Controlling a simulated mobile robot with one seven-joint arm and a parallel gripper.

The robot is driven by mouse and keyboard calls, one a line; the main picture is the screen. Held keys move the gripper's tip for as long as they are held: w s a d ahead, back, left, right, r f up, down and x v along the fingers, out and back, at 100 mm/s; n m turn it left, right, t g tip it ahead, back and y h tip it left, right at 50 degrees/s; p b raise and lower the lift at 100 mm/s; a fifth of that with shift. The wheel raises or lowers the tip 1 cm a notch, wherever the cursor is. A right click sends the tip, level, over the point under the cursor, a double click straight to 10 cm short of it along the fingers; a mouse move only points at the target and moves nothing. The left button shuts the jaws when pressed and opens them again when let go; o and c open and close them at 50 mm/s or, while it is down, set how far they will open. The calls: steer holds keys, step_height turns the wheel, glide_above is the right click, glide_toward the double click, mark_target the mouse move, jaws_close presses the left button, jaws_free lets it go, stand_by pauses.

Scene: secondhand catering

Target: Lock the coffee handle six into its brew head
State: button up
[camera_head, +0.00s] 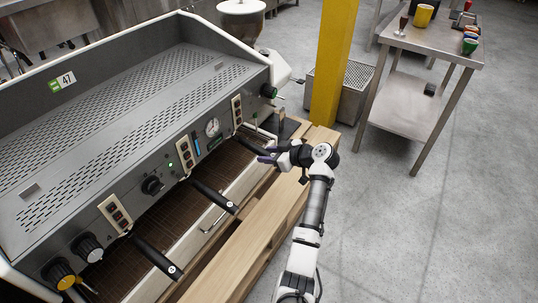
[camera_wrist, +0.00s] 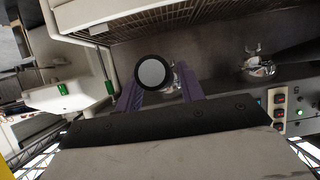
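The coffee machine (camera_head: 130,110) has several black handles along its front. A black handle (camera_head: 250,146) at the far right end of the row reaches out to my gripper (camera_head: 266,154); I cannot read its number. In the wrist view its round pale end cap (camera_wrist: 151,73) faces the camera between the purple fingers of my gripper (camera_wrist: 160,85). The fingers stand apart with a gap visible at the right finger; any touch on the left is unclear. The brew head behind the handle is mostly hidden, with a little chrome showing.
Two other handles, a middle one (camera_head: 215,196) and a near one (camera_head: 158,258), jut out over the drip tray. The machine stands on a wooden base (camera_head: 250,240). A yellow post (camera_head: 332,65) and a steel table (camera_head: 420,100) are to the right.

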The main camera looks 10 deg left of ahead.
steer(key=shift+o, duration=1.4)
steer(key=shift+f, duration=0.15)
steer(key=shift+d, duration=0.1)
steer(key=v, duration=1.3)
steer(key=shift+s+d+r, duration=0.15)
steer(key=shift+d+r, duration=0.1)
steer(key=shift+r, duration=0.1)
